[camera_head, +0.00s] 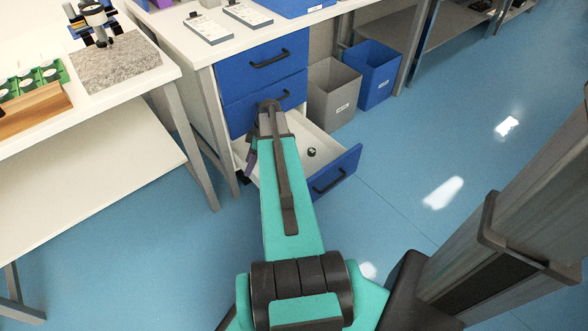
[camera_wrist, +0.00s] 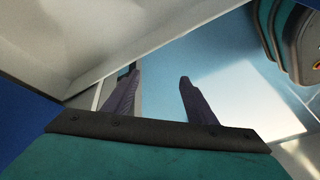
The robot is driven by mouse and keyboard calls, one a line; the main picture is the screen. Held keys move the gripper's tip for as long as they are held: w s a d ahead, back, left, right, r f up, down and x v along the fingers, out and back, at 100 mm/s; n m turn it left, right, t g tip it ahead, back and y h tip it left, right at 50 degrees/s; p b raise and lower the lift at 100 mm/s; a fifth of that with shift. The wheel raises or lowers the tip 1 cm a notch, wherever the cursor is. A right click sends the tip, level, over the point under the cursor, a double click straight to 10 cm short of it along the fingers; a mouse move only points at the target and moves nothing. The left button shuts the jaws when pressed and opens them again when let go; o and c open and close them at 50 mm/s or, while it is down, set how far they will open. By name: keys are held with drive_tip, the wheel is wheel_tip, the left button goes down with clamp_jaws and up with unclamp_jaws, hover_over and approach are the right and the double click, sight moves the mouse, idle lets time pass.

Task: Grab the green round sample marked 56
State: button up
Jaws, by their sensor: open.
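A small round sample (camera_head: 311,152), dark greenish with a pale top, lies in the open bottom drawer (camera_head: 322,139). Its mark is too small to read. My gripper is open and empty; its two purple-grey fingers (camera_wrist: 158,80) stand apart in the wrist view. In the head view my arm hides most of the gripper, and one finger (camera_head: 251,161) shows at the drawer's left side, to the left of the sample. The sample does not show in the wrist view, where pale drawer-like panels and blue floor appear around the fingers.
Closed blue drawers (camera_head: 268,60) are above the open one. A grey bin (camera_head: 333,93) and a blue bin (camera_head: 371,73) stand to its right. The left table (camera_head: 125,105) holds green holders (camera_head: 32,80) with white discs and a stone slab (camera_head: 116,62). Blue floor lies clear at right.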

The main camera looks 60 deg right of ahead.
drive_tip(key=s+d+r+m+t+h+b, duration=0.1)
drive_tip(key=s+d+b, duration=0.2)
drive_tip(key=s+d, duration=0.4)
drive_tip(key=s+d+r+m+t+h+b, duration=0.1)
drive_tip(key=s+d+m+b, duration=0.1)
drive_tip(key=s+d, duration=0.6)
drive_tip(key=d+b, duration=0.1)
drive_tip(key=d, duration=0.4)
drive_tip(key=shift+m+h+b, duration=0.3)
drive_tip(key=shift+h+b, duration=0.05)
drive_tip(key=shift+h, duration=0.05)
drive_tip(key=shift+b+x, duration=1.2)
drive_tip(key=shift+x, duration=3.15)
drive_tip(key=shift+b+x, duration=1.25)
drive_tip(key=shift+x, duration=1.35)
